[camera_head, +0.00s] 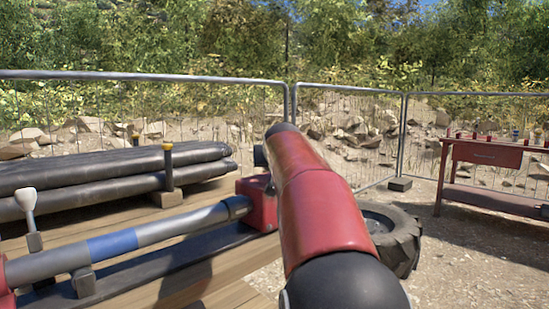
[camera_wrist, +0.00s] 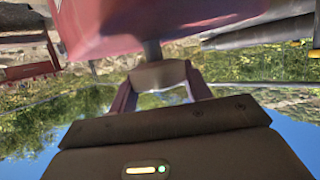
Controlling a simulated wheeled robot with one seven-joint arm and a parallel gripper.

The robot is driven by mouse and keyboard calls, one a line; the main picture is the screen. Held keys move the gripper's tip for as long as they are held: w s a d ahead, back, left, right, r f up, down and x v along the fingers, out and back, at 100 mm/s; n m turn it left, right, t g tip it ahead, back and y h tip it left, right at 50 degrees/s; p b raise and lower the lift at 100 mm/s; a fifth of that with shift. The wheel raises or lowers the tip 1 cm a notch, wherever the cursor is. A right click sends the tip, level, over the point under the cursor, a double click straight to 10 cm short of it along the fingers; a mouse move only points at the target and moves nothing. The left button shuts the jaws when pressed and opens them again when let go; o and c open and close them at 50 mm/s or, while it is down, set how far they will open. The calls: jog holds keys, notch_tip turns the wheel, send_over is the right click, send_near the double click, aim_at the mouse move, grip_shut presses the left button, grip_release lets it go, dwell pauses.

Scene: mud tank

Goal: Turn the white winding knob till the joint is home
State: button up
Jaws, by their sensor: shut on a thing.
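In the wrist view, my gripper (camera_wrist: 158,82) is shut on the pale winding knob (camera_wrist: 160,73). A short dark shaft runs from the knob into a red housing (camera_wrist: 150,22). In the head view, my red and black arm hides my gripper and the knob. The red block (camera_head: 260,204) shows just left of my arm. A grey pipe (camera_head: 180,226) with a blue band (camera_head: 113,245) runs to it and ends in a dark collar (camera_head: 237,206). I cannot tell how the joint sits inside.
A pale paddle-shaped handle (camera_head: 27,200) stands on the bench at the left. Black pipes (camera_head: 110,172) lie stacked behind. A wheel (camera_head: 392,236) is right of my arm. A red table (camera_head: 488,153) stands at the far right, before wire fencing (camera_head: 350,120). Open ground lies between them.

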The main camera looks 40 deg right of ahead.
jog(key=m+g+h, duration=0.1)
jog(key=m, duration=0.1)
jog(key=m+g+h+b, duration=0.1)
jog(key=m+g+h, duration=0.1)
jog(key=shift+w+a+f, duration=0.15)
jog(key=m+g+h, duration=0.2)
jog(key=g, duration=0.1)
jog(key=shift+m+b, duration=0.4)
jog(key=m+g+p, duration=0.2)
jog(key=g, duration=0.1)
jog(key=m+g+h+p, duration=0.1)
jog(key=m+g, duration=0.1)
jog(key=shift+r, duration=0.3)
jog(key=shift+f+m+g+p, duration=0.1)
jog(key=shift+m+g+p, duration=0.9)
jog(key=shift+f+m+g, duration=0.2)
jog(key=shift+m+g, duration=0.1)
jog(key=shift+g, duration=0.1)
jog(key=o, duration=1)
jog(key=shift+d, duration=0.2)
jog(key=shift+c, duration=0.2)
jog(key=shift+r, duration=0.1)
